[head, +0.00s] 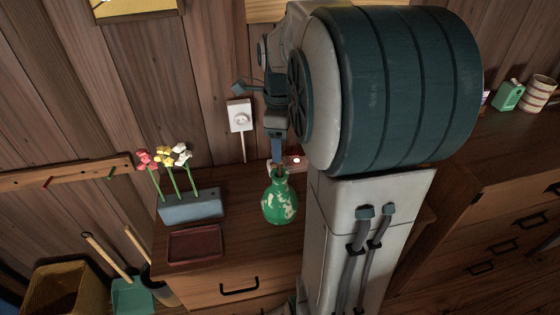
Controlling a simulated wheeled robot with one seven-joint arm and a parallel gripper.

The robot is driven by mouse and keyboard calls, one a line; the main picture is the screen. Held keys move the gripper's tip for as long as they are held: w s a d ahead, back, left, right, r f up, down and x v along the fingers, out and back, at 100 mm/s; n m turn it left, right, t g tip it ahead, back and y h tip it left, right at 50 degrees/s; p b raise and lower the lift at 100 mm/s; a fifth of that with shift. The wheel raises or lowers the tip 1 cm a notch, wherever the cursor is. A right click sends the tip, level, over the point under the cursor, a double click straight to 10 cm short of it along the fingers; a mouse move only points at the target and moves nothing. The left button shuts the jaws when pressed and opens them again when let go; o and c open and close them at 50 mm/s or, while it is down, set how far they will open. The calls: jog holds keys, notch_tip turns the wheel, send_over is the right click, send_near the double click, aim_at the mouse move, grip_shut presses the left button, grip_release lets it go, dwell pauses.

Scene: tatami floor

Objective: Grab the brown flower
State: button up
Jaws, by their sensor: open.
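No flower that I can clearly tell as brown shows in the head view. A green vase (280,200) with pale patches stands on the wooden cabinet, and something small and brownish shows at its mouth, too small to identify. My gripper (278,158) is open, pointing down just above the vase's mouth, partly hidden by my arm. I cannot tell whether it touches anything. To the left, a red flower (147,160), a yellow flower (165,156) and a white flower (182,155) stand upright on green stems in a blue-grey planter (192,208).
A dark red tray (195,245) lies on the cabinet (232,265) in front of the planter. A white wall device (240,116) hangs behind. My arm hides much of the right side.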

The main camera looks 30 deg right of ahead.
notch_tip(320, 180, down, 5)
jog(key=shift+s+a+r, duration=0.1)
jog(key=shift+s+r, duration=0.05)
jog(key=c, duration=1)
jog(key=shift+r, duration=0.1)
